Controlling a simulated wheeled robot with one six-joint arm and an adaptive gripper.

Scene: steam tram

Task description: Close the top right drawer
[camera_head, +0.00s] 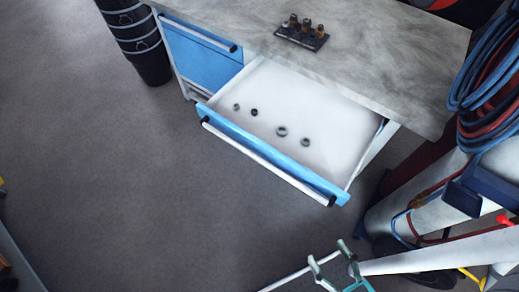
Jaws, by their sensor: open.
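The top right drawer (265,148) is pulled well out of the cabinet, under the worktop (340,55). It has a blue front with a pale bar handle (262,160) with dark ends. Its white inside holds several small dark and grey ring-like parts (281,131). The drawer to its left (200,58), also blue, looks shut.
A small rack of brown-topped parts (302,33) stands on the worktop. Stacked dark buckets (138,40) stand at the upper left. Coiled hoses (485,90) and a pale cylinder (415,210) crowd the right. The floor (130,190) left of the drawer is clear.

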